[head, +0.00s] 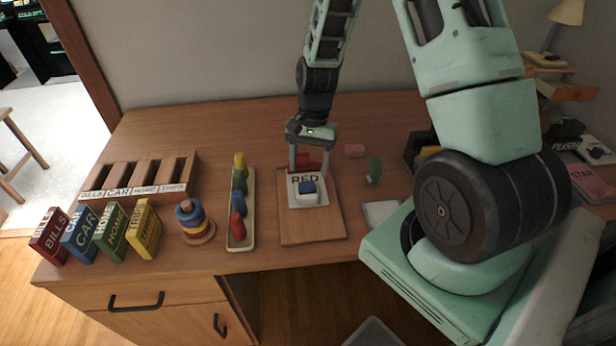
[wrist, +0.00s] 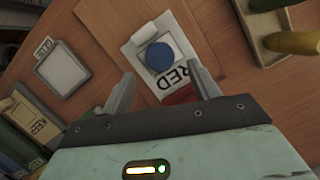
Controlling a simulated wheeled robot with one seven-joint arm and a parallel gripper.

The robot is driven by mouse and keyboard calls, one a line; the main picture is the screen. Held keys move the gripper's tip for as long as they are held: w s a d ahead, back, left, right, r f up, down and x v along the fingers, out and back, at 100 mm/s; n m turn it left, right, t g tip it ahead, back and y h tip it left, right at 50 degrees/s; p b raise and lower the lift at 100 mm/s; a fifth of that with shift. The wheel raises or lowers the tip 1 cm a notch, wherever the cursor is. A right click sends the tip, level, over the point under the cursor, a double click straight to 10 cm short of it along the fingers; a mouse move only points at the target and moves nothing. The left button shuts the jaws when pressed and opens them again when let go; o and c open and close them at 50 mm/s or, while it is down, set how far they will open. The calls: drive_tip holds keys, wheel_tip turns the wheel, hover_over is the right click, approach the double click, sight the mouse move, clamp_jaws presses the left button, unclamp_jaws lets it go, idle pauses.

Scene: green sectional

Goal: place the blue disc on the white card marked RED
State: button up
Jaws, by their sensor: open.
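The blue disc (head: 307,188) lies on the white card marked RED (head: 322,198), on a light patch of it below the word RED. The disc also shows in the wrist view (wrist: 159,57), flat and round. The card lies on a brown wooden board (head: 297,230). My gripper (head: 309,168) is open, its fingers at the far, lettered side of the card. In the wrist view my gripper (wrist: 164,88) has its fingers spread, with the disc beyond the tips and nothing held. A red object (head: 313,161) sits behind the card, partly hidden by the fingers.
A long tray (head: 250,243) with several coloured pieces stands left of the board. Further left are a ring stacker (head: 195,222), a slotted wooden rack (head: 140,175) and several labelled blocks (head: 112,230).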

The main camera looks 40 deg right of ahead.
drive_tip(key=v, duration=0.7)
drive_tip(key=s+a+r+n+h, duration=0.1)
drive_tip(key=s+a+r+n, duration=0.2)
drive_tip(key=a, duration=0.4)
drive_tip(key=s+a+r+n, duration=0.1)
drive_tip(key=a+r+n, duration=0.25)
drive_tip(key=a, duration=0.45)
drive_tip(key=s+a+r+n+t, duration=0.1)
drive_tip(key=s+a+r+n, duration=0.1)
drive_tip(key=s+a+n, duration=0.3)
drive_tip(key=s+a+r+n+h, duration=0.1)
drive_tip(key=s+a+n, duration=0.4)
drive_tip(key=s, duration=0.6)
drive_tip(key=shift+a+r+n+t, duration=0.4)
drive_tip(key=shift+r+n, duration=0.25)
drive_tip(key=shift+n, duration=0.6)
